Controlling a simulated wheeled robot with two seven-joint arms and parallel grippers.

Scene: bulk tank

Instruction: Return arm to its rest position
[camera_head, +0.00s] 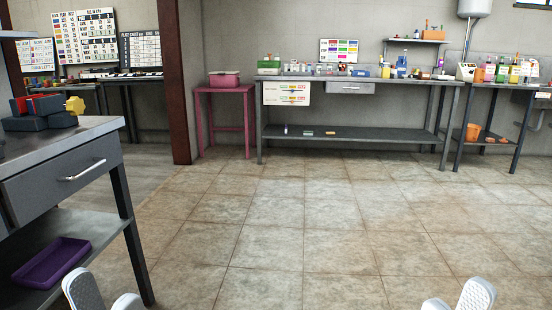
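My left gripper (103,286) shows at the bottom left edge, with its two pale fingers apart and nothing between them. It is in front of the grey workbench's lower shelf. My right gripper (457,293) shows at the bottom right edge, its two fingers also apart and empty, over the tiled floor. Only the fingers of each gripper are in view; the rest of both arms is outside the picture.
A grey workbench (75,180) with a drawer stands close on the left, a purple tray (50,262) on its shelf. A long bench (350,133), a pink table (225,90) and a brown post (175,90) stand farther back. The tiled floor (300,230) between is clear.

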